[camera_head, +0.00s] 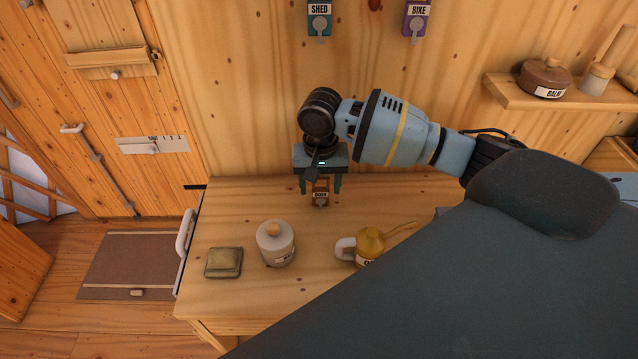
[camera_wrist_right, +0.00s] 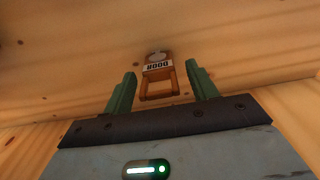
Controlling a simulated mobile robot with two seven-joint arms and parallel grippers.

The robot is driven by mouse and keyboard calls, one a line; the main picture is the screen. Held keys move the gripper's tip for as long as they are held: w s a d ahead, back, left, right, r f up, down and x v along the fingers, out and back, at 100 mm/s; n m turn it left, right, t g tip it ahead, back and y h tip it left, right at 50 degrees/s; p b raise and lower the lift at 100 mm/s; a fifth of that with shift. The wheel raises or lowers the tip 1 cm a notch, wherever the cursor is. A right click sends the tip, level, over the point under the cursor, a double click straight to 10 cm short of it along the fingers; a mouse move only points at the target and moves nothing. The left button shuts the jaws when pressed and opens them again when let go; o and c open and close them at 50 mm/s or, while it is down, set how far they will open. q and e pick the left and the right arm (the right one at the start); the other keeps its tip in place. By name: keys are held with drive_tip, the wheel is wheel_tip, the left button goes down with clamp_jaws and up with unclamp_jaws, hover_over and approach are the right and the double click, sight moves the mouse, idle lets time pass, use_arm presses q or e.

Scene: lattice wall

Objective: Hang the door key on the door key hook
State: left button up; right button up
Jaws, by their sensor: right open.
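The door key (camera_head: 320,192) has an orange-brown tag with a white DOOR label. It appears to lie on the wooden bench top near the wall. In the right wrist view, the door key (camera_wrist_right: 157,68) shows beyond the fingertips, between their lines, with a grey round part at its far end. My right gripper (camera_head: 320,187) points down over it with its green fingers apart, one on each side. I cannot tell whether the fingers touch it. My left gripper is not in view. No free door key hook can be made out.
Teal SHED (camera_head: 320,18) and purple BIKE (camera_head: 417,18) tags with keys hang on the wall. A green-brown block (camera_head: 223,262), a lidded jar (camera_head: 275,243) and a yellow can (camera_head: 369,246) stand on the bench (camera_head: 240,205). A shelf (camera_head: 510,98) is at right.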

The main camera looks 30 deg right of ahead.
wheel_tip(320, 180, up, 8)
drive_tip(key=shift+f+p, duration=0.25)
drive_tip(key=shift+p, duration=0.15)
drive_tip(key=shift+a, duration=0.1)
